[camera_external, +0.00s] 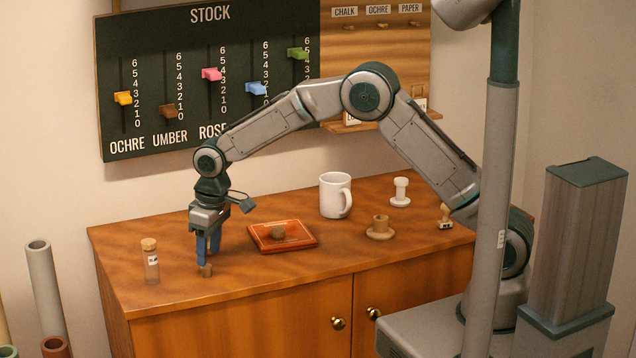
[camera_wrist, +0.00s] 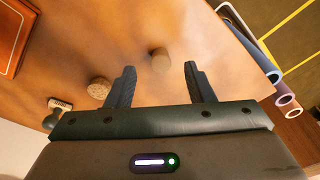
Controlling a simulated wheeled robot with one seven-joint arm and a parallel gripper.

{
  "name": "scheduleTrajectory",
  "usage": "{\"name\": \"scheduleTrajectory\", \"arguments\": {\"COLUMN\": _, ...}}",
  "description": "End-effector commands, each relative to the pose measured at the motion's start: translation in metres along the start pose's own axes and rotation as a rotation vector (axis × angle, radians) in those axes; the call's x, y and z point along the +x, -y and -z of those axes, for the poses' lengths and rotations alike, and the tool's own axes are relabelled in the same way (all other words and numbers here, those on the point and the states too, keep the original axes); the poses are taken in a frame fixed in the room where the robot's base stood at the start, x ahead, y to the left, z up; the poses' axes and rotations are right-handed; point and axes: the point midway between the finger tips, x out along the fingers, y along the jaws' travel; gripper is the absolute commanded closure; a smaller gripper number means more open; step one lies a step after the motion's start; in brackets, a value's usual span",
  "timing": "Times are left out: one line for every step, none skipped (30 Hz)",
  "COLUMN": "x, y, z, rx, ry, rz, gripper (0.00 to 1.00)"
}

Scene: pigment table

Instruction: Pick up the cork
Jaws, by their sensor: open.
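My gripper (camera_external: 208,254) is open and empty, with blue fingers pointing down close above the table's left part. A plain tan short cylinder (camera_wrist: 160,60) stands between and beyond the fingertips, apart from both. In the outside view, a small brown stub (camera_external: 207,270) stands just below my fingertips.
A corked vial (camera_external: 150,262) stands to the left. A red tray (camera_external: 304,243) with a brown lump (camera_external: 278,232) lies right, before a white mug (camera_external: 335,196). Tubes (camera_wrist: 265,66) stand beyond the table edge.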

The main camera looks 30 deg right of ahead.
Motion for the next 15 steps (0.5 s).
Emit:
{"name": "scheduleTrajectory", "arguments": {"x": 0.006, "y": 0.001, "z": 0.001, "rx": 0.000, "ry": 0.005, "rz": 0.000, "gripper": 0.52}}
{"name": "scheduleTrajectory", "arguments": {"x": 0.011, "y": 0.001, "z": 0.001, "rx": 0.000, "ry": 0.005, "rz": 0.000, "gripper": 0.52}}
{"name": "scheduleTrajectory", "arguments": {"x": 0.016, "y": 0.001, "z": 0.002, "rx": 0.000, "ry": 0.004, "rz": 0.000, "gripper": 0.52}}
{"name": "scheduleTrajectory", "arguments": {"x": 0.021, "y": 0.001, "z": 0.002, "rx": 0.000, "ry": 0.005, "rz": 0.000, "gripper": 0.52}}
{"name": "scheduleTrajectory", "arguments": {"x": 0.025, "y": 0.001, "z": 0.002, "rx": 0.000, "ry": 0.005, "rz": -0.001, "gripper": 0.52}}
{"name": "scheduleTrajectory", "arguments": {"x": 0.030, "y": 0.001, "z": 0.002, "rx": 0.000, "ry": 0.003, "rz": 0.000, "gripper": 0.52}}
{"name": "scheduleTrajectory", "arguments": {"x": 0.032, "y": 0.001, "z": 0.003, "rx": 0.000, "ry": 0.002, "rz": 0.000, "gripper": 0.52}}
{"name": "scheduleTrajectory", "arguments": {"x": 0.035, "y": 0.001, "z": 0.002, "rx": 0.000, "ry": 0.002, "rz": 0.000, "gripper": 0.52}}
{"name": "scheduleTrajectory", "arguments": {"x": 0.037, "y": 0.001, "z": 0.002, "rx": 0.000, "ry": 0.002, "rz": 0.000, "gripper": 0.52}}
{"name": "scheduleTrajectory", "arguments": {"x": 0.037, "y": 0.001, "z": 0.002, "rx": 0.000, "ry": 0.002, "rz": 0.000, "gripper": 0.52}}
{"name": "scheduleTrajectory", "arguments": {"x": 0.038, "y": 0.001, "z": 0.002, "rx": 0.000, "ry": 0.002, "rz": 0.000, "gripper": 0.52}}
{"name": "scheduleTrajectory", "arguments": {"x": 0.038, "y": 0.001, "z": 0.002, "rx": 0.000, "ry": 0.001, "rz": 0.000, "gripper": 0.52}}
{"name": "scheduleTrajectory", "arguments": {"x": 0.038, "y": 0.001, "z": 0.003, "rx": 0.000, "ry": 0.001, "rz": 0.000, "gripper": 0.52}}
{"name": "scheduleTrajectory", "arguments": {"x": 0.038, "y": 0.001, "z": 0.003, "rx": 0.000, "ry": 0.001, "rz": 0.000, "gripper": 0.52}}
{"name": "scheduleTrajectory", "arguments": {"x": 0.038, "y": 0.001, "z": 0.003, "rx": 0.000, "ry": 0.001, "rz": 0.000, "gripper": 0.52}}
